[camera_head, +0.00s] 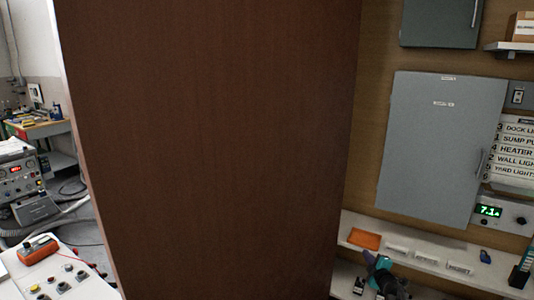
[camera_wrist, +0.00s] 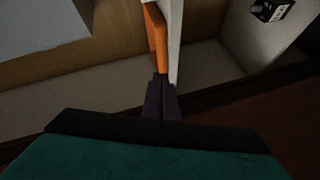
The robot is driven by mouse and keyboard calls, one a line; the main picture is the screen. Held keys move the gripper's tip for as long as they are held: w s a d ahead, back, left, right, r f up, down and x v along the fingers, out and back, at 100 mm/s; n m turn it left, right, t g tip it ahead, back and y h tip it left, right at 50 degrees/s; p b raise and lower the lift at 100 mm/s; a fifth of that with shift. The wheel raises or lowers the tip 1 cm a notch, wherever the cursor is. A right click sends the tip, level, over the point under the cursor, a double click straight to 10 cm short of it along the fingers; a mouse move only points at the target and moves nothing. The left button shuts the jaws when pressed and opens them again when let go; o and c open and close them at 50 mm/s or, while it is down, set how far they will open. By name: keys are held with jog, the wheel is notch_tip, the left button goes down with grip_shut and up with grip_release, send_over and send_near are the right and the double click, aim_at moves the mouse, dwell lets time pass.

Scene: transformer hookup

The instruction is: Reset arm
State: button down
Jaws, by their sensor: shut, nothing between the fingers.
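My gripper shows at the lower right of the head view (camera_head: 376,266), a teal and dark shape low in front of the white shelf (camera_head: 432,262). In the wrist view my gripper's dark fingers (camera_wrist: 161,84) are together and empty. They point toward the white shelf edge (camera_wrist: 175,42) and the orange tray (camera_wrist: 156,38). The tray also shows on the shelf in the head view (camera_head: 364,239). I cannot tell whether the fingertips touch the shelf. Much of my arm is hidden in the head view.
A large brown panel (camera_head: 210,150) fills the middle of the head view and blocks what is behind it. A grey cabinet (camera_head: 435,145) hangs above the shelf. A white table with an orange meter (camera_head: 38,248) stands at the lower left.

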jog(key=s+a+f+m+g+h, duration=0.1)
jog(key=s+a+f+m+g, duration=0.1)
jog(key=s+a+f, duration=0.5)
jog(key=s+a+f+m+g+h, duration=0.1)
jog(key=s+a+f+m, duration=0.1)
jog(key=a+f, duration=0.45)
jog(key=s+a+f+m+g+h+b, duration=0.1)
jog(key=s+a+f+m+g, duration=0.15)
jog(key=s+f, duration=0.5)
jog(key=s+a+f+m+g, duration=0.2)
jog(key=s+f+g, duration=0.1)
jog(key=s+f, duration=0.5)
jog(key=s+a+f+m+g, duration=0.1)
jog(key=s+a+f+g, duration=0.15)
jog(key=s, duration=0.75)
jog(key=s+a+f+m+g, duration=0.1)
jog(key=s+f+m+g, duration=0.15)
jog(key=s, duration=0.75)
jog(key=s+a+r+g, duration=0.1)
jog(key=s+g, duration=0.1)
jog(key=s, duration=0.4)
jog(key=s+a+r+m+g+y, duration=0.1)
jog(key=s+a+r+g, duration=0.1)
jog(key=s, duration=0.4)
jog(key=s+a+r+m+g+y, duration=0.1)
jog(key=s+a+g, duration=0.1)
jog(key=s+g, duration=0.2)
jog(key=shift+s+a+r, duration=0.15)
jog(key=shift+s+r, duration=0.25)
jog(key=shift+s, duration=0.7)
